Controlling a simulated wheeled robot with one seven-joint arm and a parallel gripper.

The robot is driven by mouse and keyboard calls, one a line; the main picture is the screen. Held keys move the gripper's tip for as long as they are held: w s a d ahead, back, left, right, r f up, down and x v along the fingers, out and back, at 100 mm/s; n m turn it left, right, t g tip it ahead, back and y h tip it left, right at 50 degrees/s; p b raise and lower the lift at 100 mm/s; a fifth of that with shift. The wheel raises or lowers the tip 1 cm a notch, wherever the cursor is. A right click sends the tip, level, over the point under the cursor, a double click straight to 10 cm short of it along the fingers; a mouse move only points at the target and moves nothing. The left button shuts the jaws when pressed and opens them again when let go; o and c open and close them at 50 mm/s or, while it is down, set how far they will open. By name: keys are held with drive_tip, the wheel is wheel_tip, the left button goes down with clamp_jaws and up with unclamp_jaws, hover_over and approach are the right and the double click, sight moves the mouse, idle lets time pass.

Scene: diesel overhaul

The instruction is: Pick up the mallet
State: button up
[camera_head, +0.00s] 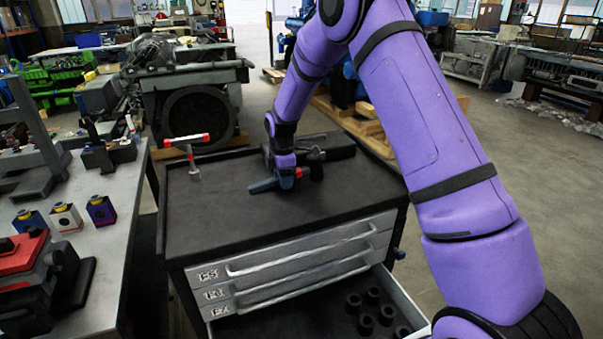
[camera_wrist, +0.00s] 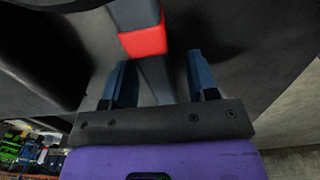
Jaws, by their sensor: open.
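A tool that looks like the mallet (camera_head: 263,186) lies on the dark top of the tool cart, with a dark blue grip, a red band and a black head-like end at its right. My gripper (camera_head: 288,180) reaches down over its handle. In the wrist view, the open blue fingers of my gripper (camera_wrist: 157,80) stand on either side of a dark grey shaft, with the red band (camera_wrist: 143,41) just beyond them. I see gaps beside the shaft. My wrist and fingers partly hide the tool in the head view.
The tool cart (camera_head: 215,225) has an open lower drawer holding several black cylinders (camera_head: 365,325). A red-and-white-headed tool (camera_head: 187,140) stands upright at the cart's back left. A dark block (camera_head: 335,146) lies behind my gripper. A workbench (camera_head: 105,265) stands at left. The cart top's front left is clear.

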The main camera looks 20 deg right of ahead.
clamp_jaws()
drive_tip(key=shift+r, duration=0.2)
drive_tip(key=shift+r, duration=0.25)
wheel_tip(320, 180, up, 3)
drive_tip(key=s+d, duration=0.1)
drive_tip(key=s, duration=0.4)
drive_tip(key=s+d, duration=0.1)
drive_tip(key=s, duration=0.4)
drive_tip(key=s+d+r, duration=0.1)
drive_tip(key=s+d, duration=0.1)
drive_tip(key=s, duration=0.3)
drive_tip(key=shift+s+d+r, duration=0.1)
drive_tip(key=shift+s, duration=0.1)
